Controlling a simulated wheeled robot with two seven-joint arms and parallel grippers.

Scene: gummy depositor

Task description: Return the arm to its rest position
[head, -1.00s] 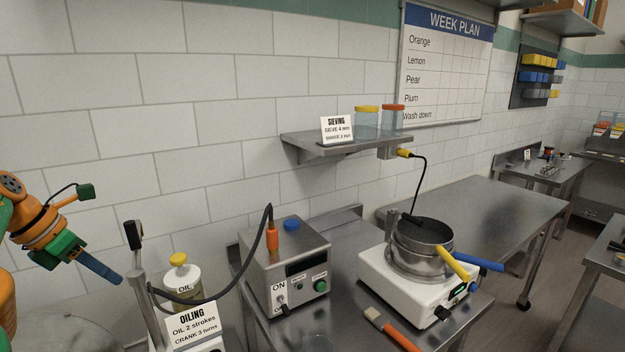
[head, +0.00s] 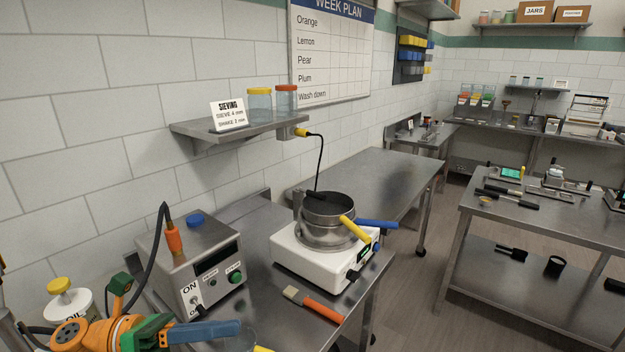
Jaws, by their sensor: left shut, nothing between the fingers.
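My left arm, orange with green parts, comes in at the lower left of the head view. Its left gripper (head: 212,331) has blue fingers that lie together, pointing right, with nothing between them. It is in front of the grey control box (head: 193,267) with the ON switch, low over the near edge of the bench. My right gripper is not in view.
A white sieve shaker (head: 325,258) with a metal sieve pan (head: 328,208) stands on the bench (head: 262,220). An orange-handled brush (head: 315,304) lies in front of it. An oil bottle (head: 68,301) is at the lower left. Floor is clear between the benches.

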